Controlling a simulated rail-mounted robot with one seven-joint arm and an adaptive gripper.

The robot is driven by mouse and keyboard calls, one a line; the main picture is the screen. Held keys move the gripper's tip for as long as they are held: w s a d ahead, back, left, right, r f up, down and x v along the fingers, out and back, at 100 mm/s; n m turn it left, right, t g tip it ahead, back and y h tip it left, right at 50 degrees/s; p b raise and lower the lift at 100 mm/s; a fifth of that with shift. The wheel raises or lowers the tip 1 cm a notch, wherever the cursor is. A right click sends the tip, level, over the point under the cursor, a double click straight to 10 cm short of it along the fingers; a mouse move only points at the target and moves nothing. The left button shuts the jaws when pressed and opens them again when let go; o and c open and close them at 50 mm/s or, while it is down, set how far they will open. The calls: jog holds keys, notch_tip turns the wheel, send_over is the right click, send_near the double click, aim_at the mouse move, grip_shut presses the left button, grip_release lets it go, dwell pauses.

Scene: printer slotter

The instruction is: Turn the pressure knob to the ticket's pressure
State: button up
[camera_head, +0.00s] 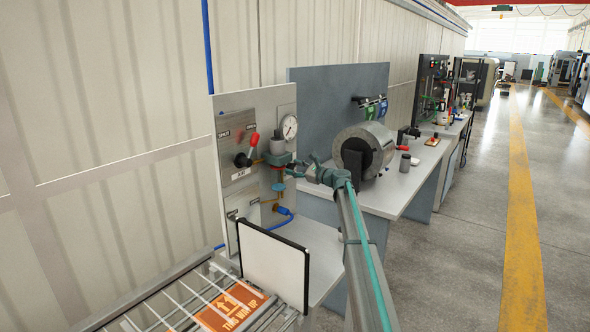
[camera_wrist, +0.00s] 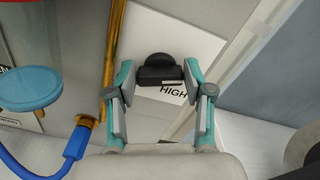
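A black knob (camera_wrist: 160,70) sits on a white plate marked HIGH (camera_wrist: 173,90) in the wrist view; I cannot read a set value on it. My gripper (camera_wrist: 157,78) is open, with one finger on each side of the knob; I cannot tell whether either finger touches it. In the head view my gripper (camera_head: 297,172) is in front of the panel (camera_head: 245,108), to the right of the teal valve parts, and it hides the knob. A round dial gauge (camera_head: 289,127) is on the panel, too small to read. I see no readable pressure ticket.
A red-handled lever (camera_head: 253,141) is on the panel. A blue handwheel (camera_wrist: 30,88), a brass pipe (camera_wrist: 110,45) and a blue hose (camera_wrist: 60,165) are close left of my gripper.

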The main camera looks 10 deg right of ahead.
jog(key=o, duration=0.3)
jog(key=v, duration=1.2)
